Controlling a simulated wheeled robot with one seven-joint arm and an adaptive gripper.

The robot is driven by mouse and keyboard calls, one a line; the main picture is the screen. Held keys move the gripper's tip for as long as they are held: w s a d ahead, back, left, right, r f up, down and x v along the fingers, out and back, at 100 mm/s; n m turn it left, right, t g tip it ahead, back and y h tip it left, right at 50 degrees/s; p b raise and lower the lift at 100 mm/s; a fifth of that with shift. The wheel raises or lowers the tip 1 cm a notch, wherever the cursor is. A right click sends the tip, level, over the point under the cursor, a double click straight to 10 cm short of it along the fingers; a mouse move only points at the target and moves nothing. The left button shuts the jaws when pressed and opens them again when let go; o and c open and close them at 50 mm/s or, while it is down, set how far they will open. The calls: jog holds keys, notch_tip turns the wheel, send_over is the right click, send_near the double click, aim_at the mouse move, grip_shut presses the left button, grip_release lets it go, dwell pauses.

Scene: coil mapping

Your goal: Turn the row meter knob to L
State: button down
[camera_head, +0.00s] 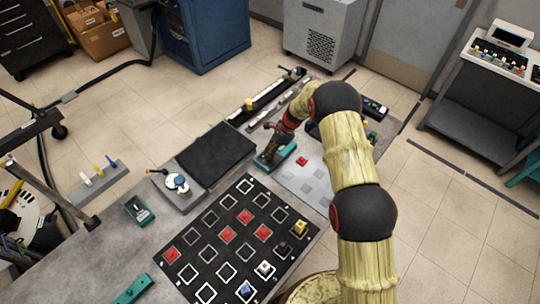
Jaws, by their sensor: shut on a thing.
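A teal-edged meter box (277,157) sits on the grey table near the upper middle, between the black pad and the pale grid sheet. My gripper (269,147) reaches down over it from the right and is shut at the top of this box. Its fingers cover the knob, so I cannot see the knob's pointer or the L mark. Another small teal-edged meter (139,210) stands at the left, and a teal piece (132,290) lies at the bottom edge. The labels are too small to read, so I cannot tell which is the row meter from its markings.
A black board (190,246) with white squares carries several red tiles, a yellow piece (299,227) and a blue piece (246,289). A black pad (216,153) lies left of my gripper. Black rails (262,99) lie behind it. A red tile (303,161) sits at the right.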

jog(key=shift+f+n+g+b, duration=0.2)
jog(key=shift+n+g+b, duration=0.3)
jog(key=shift+n+b, duration=0.65)
jog(key=shift+n, duration=0.45)
jog(key=c, duration=1.9)
grip_release()
jog(key=shift+r, duration=0.1)
jog(key=v, duration=1.2)
jog(key=shift+w, duration=0.2)
jog(key=shift+a, duration=0.1)
